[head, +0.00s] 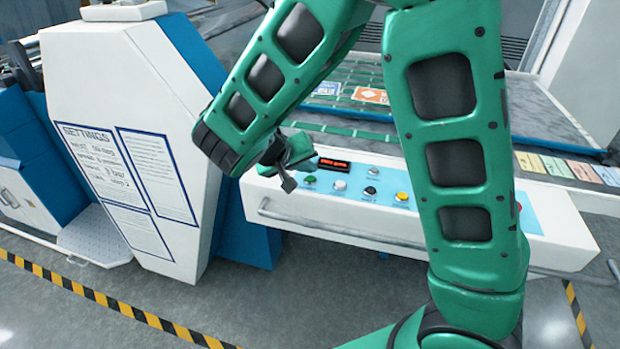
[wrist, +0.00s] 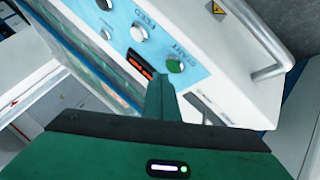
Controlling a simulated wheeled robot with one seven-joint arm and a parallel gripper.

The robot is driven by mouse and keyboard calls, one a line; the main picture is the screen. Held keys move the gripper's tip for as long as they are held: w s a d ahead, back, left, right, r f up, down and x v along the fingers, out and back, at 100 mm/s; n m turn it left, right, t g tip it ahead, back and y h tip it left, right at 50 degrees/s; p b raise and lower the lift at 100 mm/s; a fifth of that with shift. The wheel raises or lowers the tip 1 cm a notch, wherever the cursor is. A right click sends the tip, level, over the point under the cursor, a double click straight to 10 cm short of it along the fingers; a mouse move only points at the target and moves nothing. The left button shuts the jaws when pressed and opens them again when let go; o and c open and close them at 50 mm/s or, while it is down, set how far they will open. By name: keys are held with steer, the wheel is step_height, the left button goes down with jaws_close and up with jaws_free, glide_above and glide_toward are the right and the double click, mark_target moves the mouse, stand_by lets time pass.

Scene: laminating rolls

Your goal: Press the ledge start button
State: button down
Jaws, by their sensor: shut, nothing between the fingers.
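The control ledge (head: 452,219) is a long white housing with a blue button panel, seen in the head view; it also shows in the wrist view (wrist: 205,30). A round green button (wrist: 174,66) sits on the panel near a red display (wrist: 139,66), with a printed label too small to read. My gripper (head: 288,182) is shut and empty at the ledge's left end, left of the buttons. In the wrist view, its fingertips (wrist: 160,80) appear just below and left of the green button. I cannot tell the exact gap.
A metal handrail (head: 380,235) runs along the ledge's front. A white cabinet with a settings sheet (head: 155,170) stands close on the left. The floor in front is clear.

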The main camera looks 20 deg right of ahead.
steer(key=shift+f, duration=0.15)
stand_by(0.6)
steer(key=shift+f, duration=0.25)
